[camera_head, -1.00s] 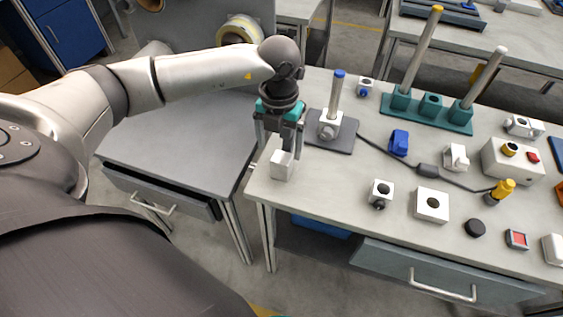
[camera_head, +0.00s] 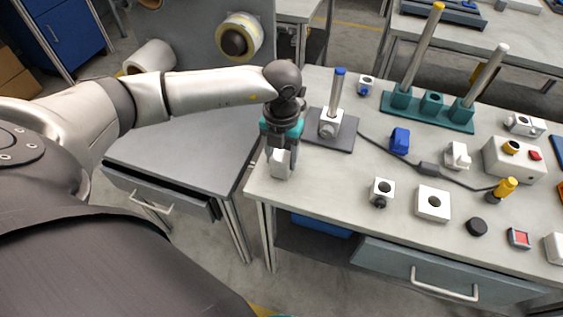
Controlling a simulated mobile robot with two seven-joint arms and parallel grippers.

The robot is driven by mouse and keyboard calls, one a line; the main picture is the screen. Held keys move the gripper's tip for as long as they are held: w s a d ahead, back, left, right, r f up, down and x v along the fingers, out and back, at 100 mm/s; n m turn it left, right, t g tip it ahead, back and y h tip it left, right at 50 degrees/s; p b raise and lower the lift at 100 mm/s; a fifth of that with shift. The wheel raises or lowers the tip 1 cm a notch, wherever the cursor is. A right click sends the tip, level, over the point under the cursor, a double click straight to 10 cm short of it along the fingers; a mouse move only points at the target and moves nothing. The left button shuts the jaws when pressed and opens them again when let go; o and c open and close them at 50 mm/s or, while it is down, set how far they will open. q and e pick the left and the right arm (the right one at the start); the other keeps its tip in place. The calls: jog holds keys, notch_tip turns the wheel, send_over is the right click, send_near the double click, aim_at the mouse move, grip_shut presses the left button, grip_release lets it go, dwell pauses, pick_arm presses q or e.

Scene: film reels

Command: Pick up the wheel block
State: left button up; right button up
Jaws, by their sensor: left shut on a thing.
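My left gripper (camera_head: 281,156) points down over the near left corner of the workbench and is shut on a small white block (camera_head: 280,165). The fingers hide part of this block, and no wheel shows on its visible side. I cannot tell whether it touches the bench top. Another white block (camera_head: 382,190) with a dark round knob or wheel stands on the bench to the right, apart from the gripper.
A grey base with a blue-topped post (camera_head: 336,95) stands close to the right of my left gripper. The bench's front left is clear.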

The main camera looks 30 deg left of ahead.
pick_arm(q)
grip_shut()
jog(key=shift+w+r, duration=0.1)
jog(key=shift+r, duration=0.1)
